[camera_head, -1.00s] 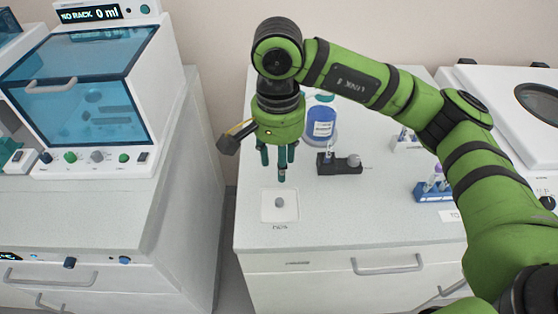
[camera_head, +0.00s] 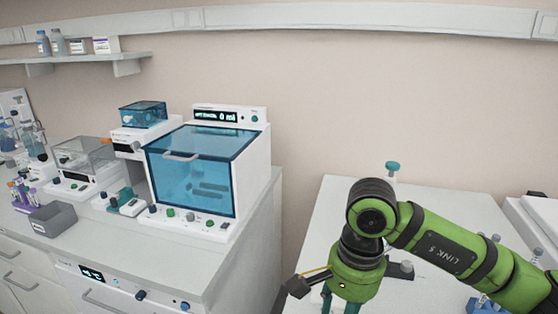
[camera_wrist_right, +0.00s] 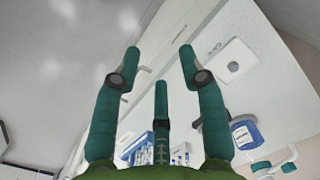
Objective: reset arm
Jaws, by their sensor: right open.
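My right arm enters the head view from the lower right. Its right gripper (camera_head: 340,301) hangs at the lower edge over the right bench, its fingertips cut off by the frame. In the right wrist view the right gripper (camera_wrist_right: 163,62) has its teal fingers spread, with nothing between them. A white square pad (camera_wrist_right: 237,62) with a grey spot lies on the bench beyond the fingertips. My left gripper is not in view.
A blue-lidded machine (camera_head: 203,177) stands on the left bench, near a grey bin (camera_head: 52,219). A wall shelf (camera_head: 75,60) holds bottles. The right bench (camera_head: 325,215) has free room left of my arm. A blue-labelled container (camera_wrist_right: 246,133) and a blue rack (camera_wrist_right: 137,146) show in the right wrist view.

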